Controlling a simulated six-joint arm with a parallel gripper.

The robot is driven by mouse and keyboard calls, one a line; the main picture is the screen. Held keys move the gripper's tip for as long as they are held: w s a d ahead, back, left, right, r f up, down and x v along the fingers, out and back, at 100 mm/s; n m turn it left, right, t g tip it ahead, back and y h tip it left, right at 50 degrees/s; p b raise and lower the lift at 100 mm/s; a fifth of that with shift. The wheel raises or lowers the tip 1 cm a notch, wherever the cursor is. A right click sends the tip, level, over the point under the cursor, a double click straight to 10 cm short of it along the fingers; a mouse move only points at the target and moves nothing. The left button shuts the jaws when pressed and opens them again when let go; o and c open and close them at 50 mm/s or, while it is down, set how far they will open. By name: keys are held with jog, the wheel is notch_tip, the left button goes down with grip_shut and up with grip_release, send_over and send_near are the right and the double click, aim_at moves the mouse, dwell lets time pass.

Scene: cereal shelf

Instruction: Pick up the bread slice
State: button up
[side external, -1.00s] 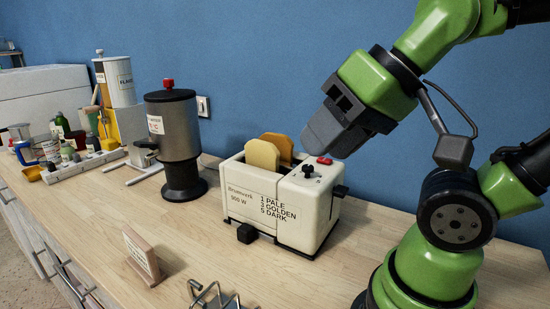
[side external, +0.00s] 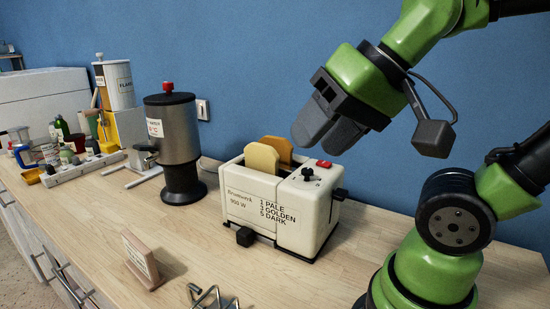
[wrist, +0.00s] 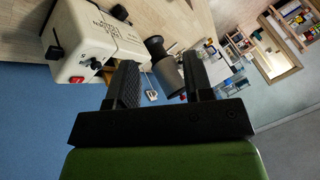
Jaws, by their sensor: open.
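Two bread slices stand upright in the slots of a cream toaster (side external: 252,208), their tops above the rim. The front slice (side external: 262,157) is pale yellow, and the rear slice (side external: 279,148) is more orange. My gripper (side external: 325,135) is open and empty, above and to the right of the slices, over the toaster's control end. In the wrist view, my gripper's two dark fingers (wrist: 160,85) stand apart with nothing between them. The toaster (wrist: 92,38) shows at upper left there, and the slices are mostly hidden behind the left finger.
A steel dispenser (side external: 176,140) with a red knob stands left of the toaster. A wooden sign block (side external: 142,262) and a wire rack (side external: 212,297) are at the front. Jars and bottles (side external: 75,150) crowd the far left. The blue wall is close behind.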

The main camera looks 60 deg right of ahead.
jog(key=w+d+r+m+g+h, duration=0.1)
jog(key=w+d+r+m, duration=0.2)
jog(key=w+d+m, duration=0.5)
jog(key=m+g, duration=0.2)
jog(key=m, duration=1.9)
send_near(275, 143)
jog(key=shift+h, duration=0.3)
jog(key=x, duration=0.4)
jog(key=shift+w+d, duration=0.2)
jog(key=shift+d, duration=0.05)
jog(key=shift+x, duration=2.8)
jog(key=shift+w+a+f, duration=0.1)
jog(key=shift+f, duration=0.15)
grip_shut()
